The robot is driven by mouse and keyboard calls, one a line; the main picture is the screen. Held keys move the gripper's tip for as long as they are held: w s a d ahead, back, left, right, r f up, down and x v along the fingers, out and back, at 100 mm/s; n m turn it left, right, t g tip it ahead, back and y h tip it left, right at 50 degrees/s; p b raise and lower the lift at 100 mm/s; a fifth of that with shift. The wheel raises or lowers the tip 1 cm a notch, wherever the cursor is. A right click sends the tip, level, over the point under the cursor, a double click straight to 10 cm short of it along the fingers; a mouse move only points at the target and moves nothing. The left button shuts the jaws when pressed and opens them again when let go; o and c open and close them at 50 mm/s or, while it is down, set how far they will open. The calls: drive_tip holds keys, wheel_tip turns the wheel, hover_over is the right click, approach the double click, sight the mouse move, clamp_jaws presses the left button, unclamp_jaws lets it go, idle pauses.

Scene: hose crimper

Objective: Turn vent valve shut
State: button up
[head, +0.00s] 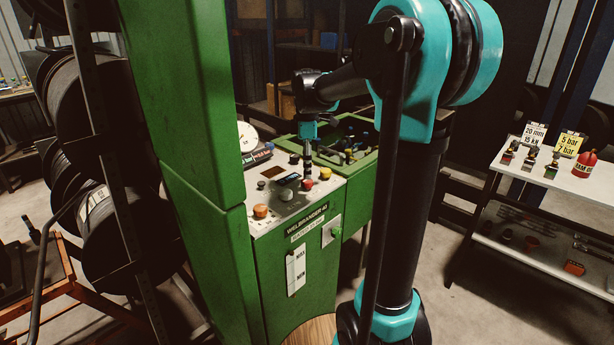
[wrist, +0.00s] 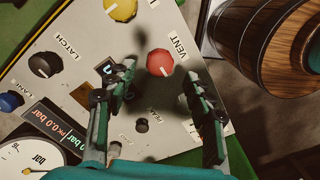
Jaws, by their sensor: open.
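The vent valve is a round red knob (wrist: 161,63) beside the label VENT on a pale control panel (wrist: 92,62) in the wrist view. My gripper (wrist: 160,80) is open, with one finger on each side of the space just below the knob in the picture. The fingers look apart from the knob, and nothing is between them. In the head view my gripper (head: 308,165) points down over the panel (head: 283,205) on the green machine. The knob's pointer mark is too unclear to tell its setting.
A yellow knob (wrist: 120,9), a black LATCH knob (wrist: 45,64), a blue knob (wrist: 11,101) and a small dark knob (wrist: 142,125) surround the vent knob. A display (wrist: 62,130) and a dial gauge (wrist: 28,163) sit lower left. A wooden barrel-like object (wrist: 262,40) stands beyond the panel edge.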

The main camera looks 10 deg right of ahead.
wheel_tip(320, 180, up, 8)
drive_tip(key=shift+f, duration=0.1)
idle(0.4)
